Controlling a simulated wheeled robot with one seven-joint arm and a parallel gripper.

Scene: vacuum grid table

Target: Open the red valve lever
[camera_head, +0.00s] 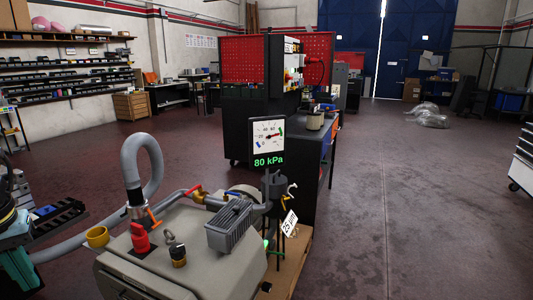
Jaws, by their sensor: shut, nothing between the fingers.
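A small red valve lever (193,190) sits on a brass valve body (198,198) in the pipe line at the back of a grey machine (185,260). The lever looks tilted, and its angle to the pipe is hard to tell. A pressure gauge (268,136) behind the machine reads 80 kPa. A red knob (140,238) stands on the machine's top, near an orange lever (154,218). Dark and teal parts of what looks like my arm show at the left edge. My gripper's fingertips do not show.
A grey hose (128,160) loops above the machine's left side. A yellow cup-shaped part (97,237) and a grey finned block (229,227) flank the valve area. A black workbench (268,140) stands behind.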

